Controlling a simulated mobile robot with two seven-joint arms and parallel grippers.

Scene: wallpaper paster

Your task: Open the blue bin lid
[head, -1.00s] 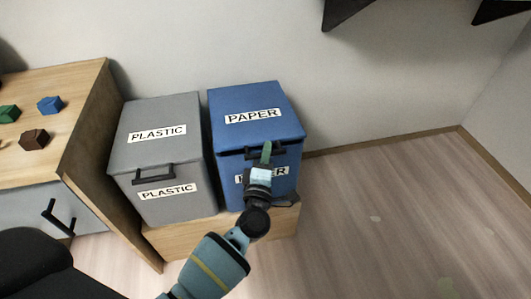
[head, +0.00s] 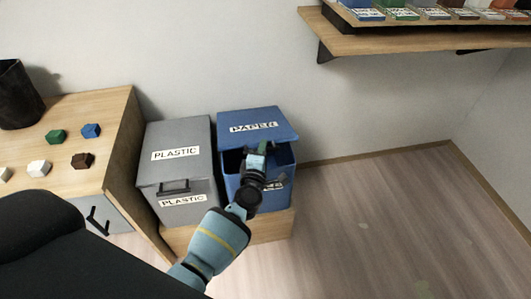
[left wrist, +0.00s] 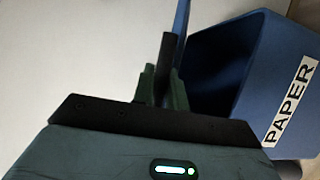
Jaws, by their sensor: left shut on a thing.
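The blue bin (head: 283,185) stands on a low wooden platform, labelled PAPER. Its blue lid (head: 257,122) is raised at the front, and the dark opening shows beneath it. My left gripper (head: 262,148) is at the lid's front edge. In the left wrist view, my left gripper (left wrist: 163,85) has its green fingers shut on the black lid handle (left wrist: 166,60). The lid (left wrist: 181,20) shows there edge-on, and the open blue bin (left wrist: 262,65) is to the right. My right gripper is not in view.
A grey PLASTIC bin (head: 165,140) with a closed lid stands to the left of the blue bin. A wooden cabinet (head: 100,115) with coloured blocks is further left. A wall shelf (head: 400,42) is at upper right. The floor (head: 370,220) at right is clear.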

